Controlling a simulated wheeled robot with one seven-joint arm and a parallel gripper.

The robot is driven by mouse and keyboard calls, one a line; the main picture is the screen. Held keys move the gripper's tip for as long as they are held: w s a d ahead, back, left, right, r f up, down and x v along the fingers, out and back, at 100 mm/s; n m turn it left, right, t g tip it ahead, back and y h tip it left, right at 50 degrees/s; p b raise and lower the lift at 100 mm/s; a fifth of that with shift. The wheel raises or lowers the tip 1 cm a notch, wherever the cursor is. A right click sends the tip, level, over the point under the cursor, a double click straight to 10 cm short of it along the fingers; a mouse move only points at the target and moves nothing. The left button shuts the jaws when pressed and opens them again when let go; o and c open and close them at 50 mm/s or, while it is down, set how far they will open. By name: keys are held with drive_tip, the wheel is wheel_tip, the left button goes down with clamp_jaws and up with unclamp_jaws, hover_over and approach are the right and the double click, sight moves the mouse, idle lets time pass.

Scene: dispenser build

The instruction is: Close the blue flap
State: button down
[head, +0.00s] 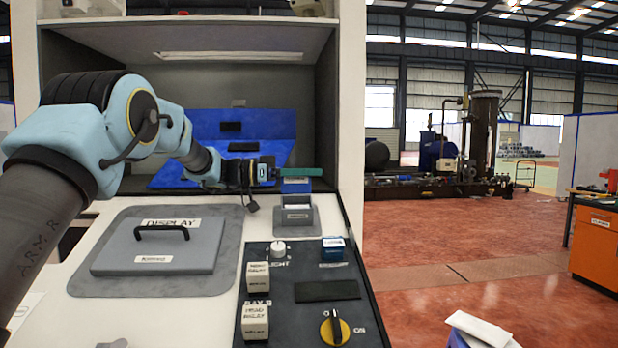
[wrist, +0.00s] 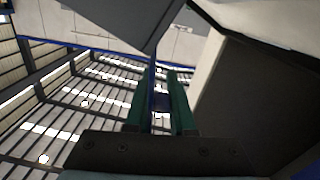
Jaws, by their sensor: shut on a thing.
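The blue flap (head: 295,186) shows as a small blue plate just below my fingertips, above a small grey dispenser (head: 297,217) on the counter. My gripper (head: 297,172), with green fingers, is shut on it at the end of my outstretched arm. In the wrist view the two green fingers of my gripper (wrist: 161,105) stand close together on either side of a thin blue edge (wrist: 151,80). My fingers hide the upper part of the flap, and I cannot tell its exact angle.
A larger blue panel (head: 228,126) stands in the recess behind my gripper. A grey lid with a black handle (head: 153,250) lies on the counter at left. A dark control panel with a yellow knob (head: 335,329) is in front. Open floor lies to the right.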

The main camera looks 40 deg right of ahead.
sight(312, 208)
drive_tip(key=s+a+f+m+b, duration=0.1)
drive_tip(key=m+b, duration=0.3)
drive_tip(key=b, duration=0.2)
drive_tip(key=s+a+m+b, duration=0.1)
drive_tip(key=s+m+b, duration=0.1)
drive_tip(key=m+b, duration=0.3)
drive_tip(key=s+a+f+m+b, duration=0.1)
drive_tip(key=m+b, duration=0.4)
drive_tip(key=b, duration=0.3)
drive_tip(key=shift+s+a+f+b, duration=0.2)
drive_tip(key=shift+a+f+b, duration=0.1)
drive_tip(key=shift+a+b, duration=0.1)
drive_tip(key=m+b, duration=0.2)
drive_tip(key=f+m+b, duration=0.1)
drive_tip(key=b, duration=0.1)
drive_tip(key=shift+s+a, duration=0.15)
drive_tip(key=shift+s, duration=0.1)
drive_tip(key=shift+s+f+m+b, duration=0.1)
drive_tip(key=shift+f+m+b, duration=0.05)
drive_tip(key=shift+m+b, duration=0.75)
drive_tip(key=shift+a, duration=0.1)
drive_tip(key=c, duration=0.8)
unclamp_jaws()
drive_tip(key=shift+c, duration=0.2)
drive_tip(key=shift+f, duration=0.1)
